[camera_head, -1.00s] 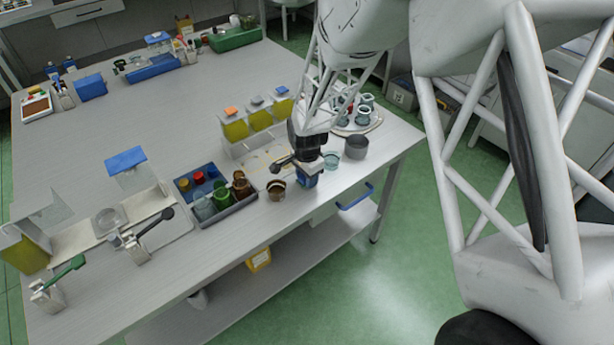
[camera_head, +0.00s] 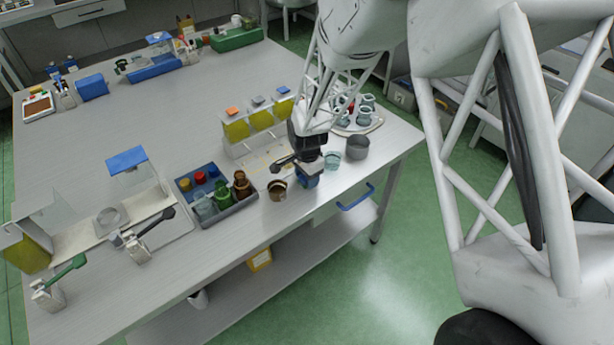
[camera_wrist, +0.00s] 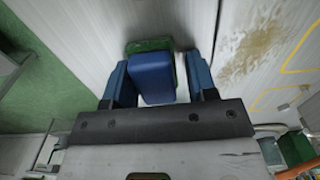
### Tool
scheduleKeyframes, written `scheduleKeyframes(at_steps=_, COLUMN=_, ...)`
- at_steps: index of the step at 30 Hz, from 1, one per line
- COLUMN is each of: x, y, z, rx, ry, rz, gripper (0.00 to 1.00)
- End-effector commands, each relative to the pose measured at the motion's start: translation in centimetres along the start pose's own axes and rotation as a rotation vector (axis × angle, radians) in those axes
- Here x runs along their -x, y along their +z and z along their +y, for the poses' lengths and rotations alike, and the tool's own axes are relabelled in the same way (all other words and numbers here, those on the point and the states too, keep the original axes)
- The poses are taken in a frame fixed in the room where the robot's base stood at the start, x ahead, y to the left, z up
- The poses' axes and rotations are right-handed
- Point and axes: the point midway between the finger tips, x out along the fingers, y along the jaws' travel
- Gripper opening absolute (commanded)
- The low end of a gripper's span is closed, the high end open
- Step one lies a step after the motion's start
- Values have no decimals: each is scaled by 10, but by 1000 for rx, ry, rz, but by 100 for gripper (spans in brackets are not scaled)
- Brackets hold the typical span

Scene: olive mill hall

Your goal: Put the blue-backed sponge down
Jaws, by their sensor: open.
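The blue-backed sponge (camera_wrist: 152,78) lies between my gripper's two blue fingers in the wrist view, its blue back toward the camera and a green layer showing at its far edge. My gripper (camera_wrist: 158,72) is open around it, with a narrow gap on the right side; contact on the left is hard to tell. The pale bench top (camera_wrist: 185,20) shows beyond the sponge. In the head view my gripper (camera_head: 308,181) is low over the bench near its front edge, and the sponge cannot be made out there.
A brown cup (camera_head: 277,190) stands just left of my gripper. A glass beaker (camera_head: 332,160) and a grey pot (camera_head: 357,147) stand to its right. A grey tray (camera_head: 233,208) with jars is further left. Dispensers with yellow-green contents (camera_head: 262,119) stand behind.

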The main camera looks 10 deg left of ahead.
Motion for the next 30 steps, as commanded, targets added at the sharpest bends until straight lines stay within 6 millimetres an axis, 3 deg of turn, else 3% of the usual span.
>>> scheduleKeyframes(at_steps=1, x=-14, y=1, z=12, rx=0, ry=24, rz=-8, gripper=67)
scheduleKeyframes(at_steps=13, x=-12, y=1, z=13, rx=-1, ry=27, rz=-8, gripper=67)
scheduleKeyframes(at_steps=16, x=-7, y=1, z=13, rx=-1, ry=26, rz=-8, gripper=62)
scheduleKeyframes(at_steps=17, x=-4, y=1, z=13, rx=-1, ry=25, rz=-8, gripper=67)
scheduleKeyframes(at_steps=30, x=66, y=0, z=5, rx=0, ry=11, rz=-3, gripper=67)
